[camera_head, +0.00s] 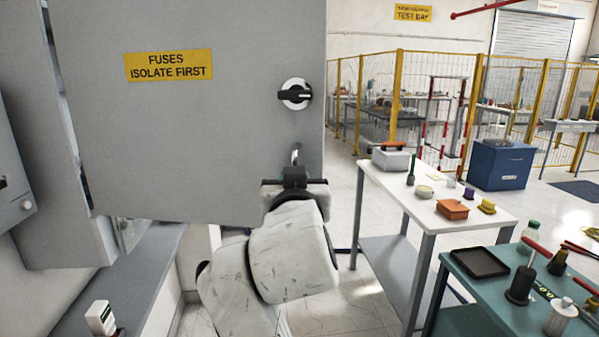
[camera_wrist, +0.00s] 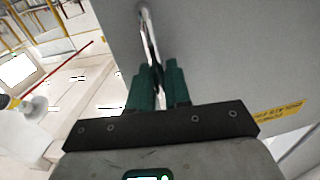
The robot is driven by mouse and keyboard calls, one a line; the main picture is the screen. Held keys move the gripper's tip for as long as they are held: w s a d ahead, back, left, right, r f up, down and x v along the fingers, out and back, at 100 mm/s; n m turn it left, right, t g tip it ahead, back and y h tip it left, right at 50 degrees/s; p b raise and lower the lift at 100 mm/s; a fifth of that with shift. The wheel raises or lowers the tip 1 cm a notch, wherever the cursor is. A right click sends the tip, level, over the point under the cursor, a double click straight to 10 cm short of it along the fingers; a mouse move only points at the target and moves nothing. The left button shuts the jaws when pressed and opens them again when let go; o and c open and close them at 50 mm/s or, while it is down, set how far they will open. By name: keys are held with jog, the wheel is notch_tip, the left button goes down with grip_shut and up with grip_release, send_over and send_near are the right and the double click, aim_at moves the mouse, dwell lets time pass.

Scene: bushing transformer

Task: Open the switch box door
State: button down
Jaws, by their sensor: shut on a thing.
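The switch box door (camera_head: 200,130) is a large grey panel on the left of the head view, with a yellow "FUSES ISOLATE FIRST" label (camera_head: 168,65) and a black-and-white rotary knob (camera_head: 296,94). It stands out at an angle from the grey box (camera_head: 60,150) behind its left side. My gripper (camera_head: 294,172) is at the door's lower right, shut on the metal handle (camera_head: 295,153). In the wrist view, the green fingers of my gripper (camera_wrist: 156,80) close around the shiny handle bar (camera_wrist: 148,32). The box's inside is mostly hidden behind the door.
A white-topped table (camera_head: 385,185) with small items stands right of my arm. A green-topped table (camera_head: 485,290) with tools is at the lower right. A grey ledge (camera_head: 120,265) runs below the box. Yellow mesh fencing (camera_head: 400,75) stands farther back.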

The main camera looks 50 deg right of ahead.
jog(key=shift+s+a, duration=0.35)
jog(key=shift+a, duration=0.35)
jog(key=shift+s+a, duration=0.3)
jog(key=shift+a, duration=0.35)
jog(key=c, duration=1.3)
grip_release()
jog(key=shift+a, duration=0.1)
jog(key=b+v, duration=0.2)
jog(key=v, duration=0.8)
jog(key=shift+s+a, duration=0.15)
jog(key=shift+s, duration=0.05)
jog(key=shift+f, duration=0.1)
